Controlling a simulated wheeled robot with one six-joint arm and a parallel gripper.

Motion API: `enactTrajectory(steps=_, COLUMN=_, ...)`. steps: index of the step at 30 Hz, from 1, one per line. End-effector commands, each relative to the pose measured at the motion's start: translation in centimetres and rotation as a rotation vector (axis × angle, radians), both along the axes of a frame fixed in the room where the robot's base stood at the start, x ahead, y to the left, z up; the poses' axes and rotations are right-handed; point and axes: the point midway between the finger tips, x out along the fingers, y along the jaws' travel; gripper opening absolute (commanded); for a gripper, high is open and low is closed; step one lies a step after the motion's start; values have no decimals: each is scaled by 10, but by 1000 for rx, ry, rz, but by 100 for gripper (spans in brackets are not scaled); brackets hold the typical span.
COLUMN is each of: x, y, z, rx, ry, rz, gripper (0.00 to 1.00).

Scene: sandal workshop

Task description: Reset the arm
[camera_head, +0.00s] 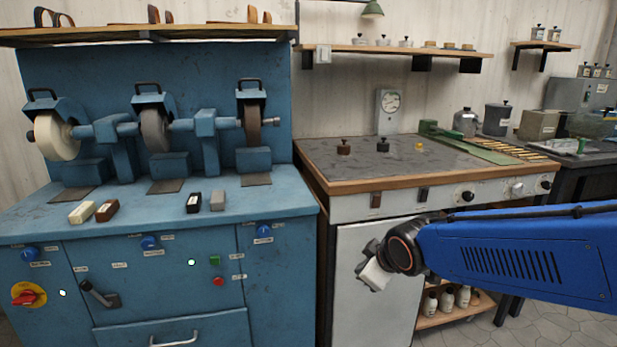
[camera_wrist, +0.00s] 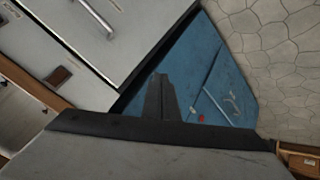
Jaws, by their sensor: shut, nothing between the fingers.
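My blue arm (camera_head: 520,255) reaches in from the right edge of the head view. My gripper (camera_head: 368,280) is at its left end, in front of the pale front panel of the workbench, below the bench top. It is shut and empty. In the wrist view the dark closed fingers (camera_wrist: 160,97) show at the centre, with the grey gripper body below them. The fingers appear clear of any object.
A blue grinding machine (camera_head: 150,222) with several wheels stands at the left. The workbench (camera_head: 345,208) with knobs along its front stands behind my gripper. Several white bottles (camera_head: 447,300) stand on a low shelf behind the arm. Tiled floor (camera_head: 545,328) shows at the lower right.

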Motion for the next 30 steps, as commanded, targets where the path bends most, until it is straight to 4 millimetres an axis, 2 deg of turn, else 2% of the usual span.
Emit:
enactTrajectory(steps=1, x=-13, y=-19, z=3, rx=19, ry=22, rz=-58, gripper=0)
enactTrajectory(steps=6, x=-61, y=-71, z=4, rx=88, ry=119, rz=-256, gripper=0)
enactTrajectory(steps=9, x=-92, y=-97, z=4, rx=130, ry=173, rz=-371, gripper=0)
enactTrajectory(steps=15, x=-159, y=-134, z=-3, rx=220, ry=276, rz=-596, gripper=0)
enactTrajectory(steps=18, x=-189, y=-146, z=-7, rx=259, ry=319, rz=-693, gripper=0)
enactTrajectory(steps=22, x=-218, y=-154, z=-11, rx=298, ry=362, rz=-782, gripper=0)
enactTrajectory(steps=25, x=-231, y=-156, z=-14, rx=314, ry=381, rz=-821, gripper=0)
enactTrajectory(steps=30, x=-236, y=-157, z=-15, rx=322, ry=390, rz=-839, gripper=0)
